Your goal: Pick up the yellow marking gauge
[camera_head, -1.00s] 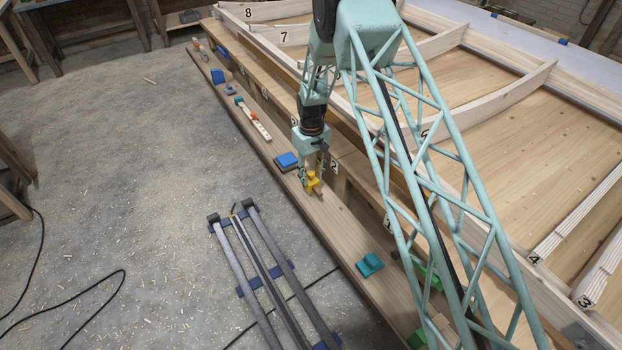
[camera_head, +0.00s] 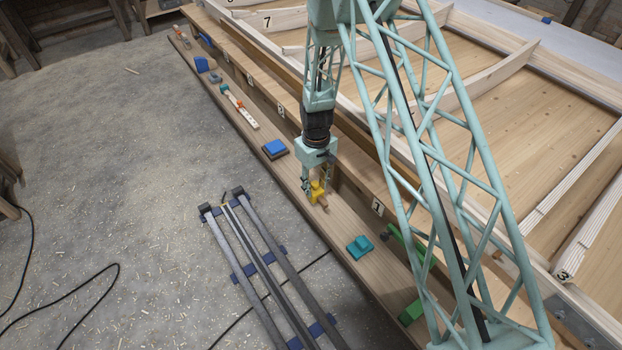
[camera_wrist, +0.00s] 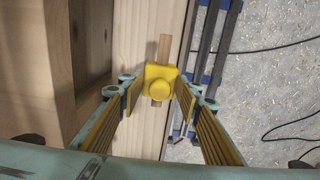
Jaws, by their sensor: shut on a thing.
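The yellow marking gauge (camera_head: 317,190) has a yellow block with a round knob and a wooden beam running through it. It is at the middle of the long wooden shelf in the head view. In the wrist view the gauge (camera_wrist: 160,82) sits between the fingertips, its beam pointing up and down the picture. My gripper (camera_head: 317,186) points down and is shut on the yellow block. The wrist view shows the two fingers of my gripper (camera_wrist: 161,88) on either side of it. Whether the gauge touches the shelf I cannot tell.
The shelf (camera_head: 345,222) also bears a blue block (camera_head: 274,148), a teal block (camera_head: 359,247), green pieces (camera_head: 411,313) and a white strip with orange and teal parts (camera_head: 238,107). A raised wooden wall with number tags runs along its right. Metal rails (camera_head: 250,262) lie left of it.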

